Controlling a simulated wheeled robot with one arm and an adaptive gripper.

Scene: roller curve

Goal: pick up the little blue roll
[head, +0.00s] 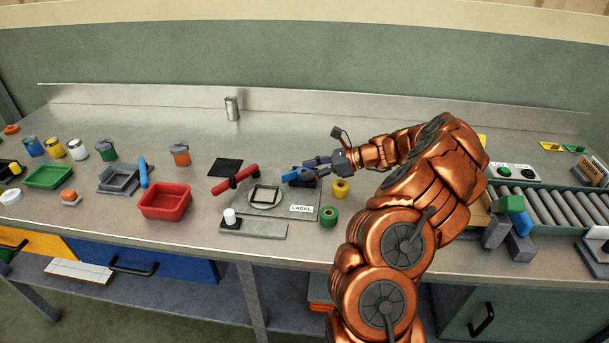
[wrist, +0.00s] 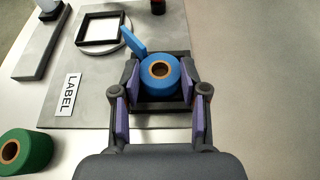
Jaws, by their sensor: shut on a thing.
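The little blue roll (wrist: 159,73) has a brown core and shows in the wrist view between my fingers. My gripper (wrist: 160,78) is shut on it, with a purple-padded finger on each side. The roll is at a black square tray (wrist: 165,108) on the grey plate; I cannot tell whether it touches the tray's floor. A blue flat piece (wrist: 132,42) slants up just beyond the left finger. In the head view my gripper (head: 316,168) is over the right back part of the plate and largely hides the roll.
A yellow roll (head: 340,188) and a green roll (head: 329,216) stand right of the plate. A red bar (head: 235,179), a black frame (head: 265,195) and a label (head: 300,209) are left and in front. A red bin (head: 165,202) is farther left. The back counter is mostly clear.

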